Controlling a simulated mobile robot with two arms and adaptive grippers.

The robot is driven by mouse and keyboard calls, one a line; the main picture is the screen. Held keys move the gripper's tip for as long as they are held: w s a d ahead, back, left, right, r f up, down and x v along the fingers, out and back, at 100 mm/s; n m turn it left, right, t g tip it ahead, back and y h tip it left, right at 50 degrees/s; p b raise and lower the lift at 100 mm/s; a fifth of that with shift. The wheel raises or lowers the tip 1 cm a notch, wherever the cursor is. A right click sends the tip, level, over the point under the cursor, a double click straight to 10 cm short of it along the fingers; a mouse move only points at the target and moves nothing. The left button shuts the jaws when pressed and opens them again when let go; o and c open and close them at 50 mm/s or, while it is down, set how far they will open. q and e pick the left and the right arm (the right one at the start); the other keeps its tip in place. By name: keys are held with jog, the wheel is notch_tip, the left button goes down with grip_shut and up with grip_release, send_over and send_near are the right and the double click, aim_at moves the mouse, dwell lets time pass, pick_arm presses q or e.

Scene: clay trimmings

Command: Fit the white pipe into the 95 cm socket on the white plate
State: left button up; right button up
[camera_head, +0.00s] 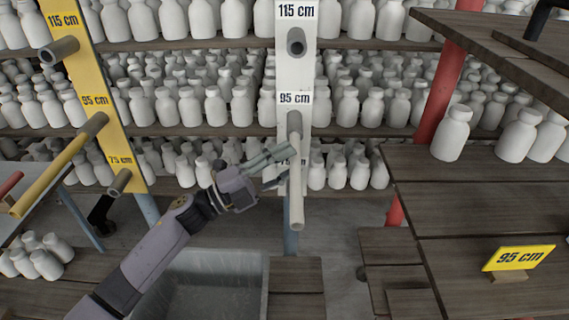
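The white plate (297,75) stands upright in the middle, with an empty 115 cm socket (296,42) above. The white pipe (297,205) points out toward me from the 95 cm socket (294,122). Its far end lines up with the socket mouth and appears to be in it; how deep I cannot tell. My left gripper (284,168) is just left of the pipe. Its fingers look spread apart, with the tips close to the pipe; whether they touch it I cannot tell. The lower label on the plate is mostly hidden. My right gripper is out of view.
A yellow plate (88,75) at left holds a yellow pipe (50,175) in its 95 cm socket. Shelves of white bottles (215,107) fill the back. A wooden table with a yellow 95 cm sign (518,258) is at right. A grey bin (258,285) lies below.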

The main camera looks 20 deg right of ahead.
pick_arm(q)
jog(key=shift+o, duration=0.3)
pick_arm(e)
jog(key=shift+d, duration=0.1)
pick_arm(q)
jog(key=v, duration=0.8)
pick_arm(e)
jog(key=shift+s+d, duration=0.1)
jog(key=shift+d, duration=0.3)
pick_arm(q)
jog(key=shift+w+r, duration=0.1)
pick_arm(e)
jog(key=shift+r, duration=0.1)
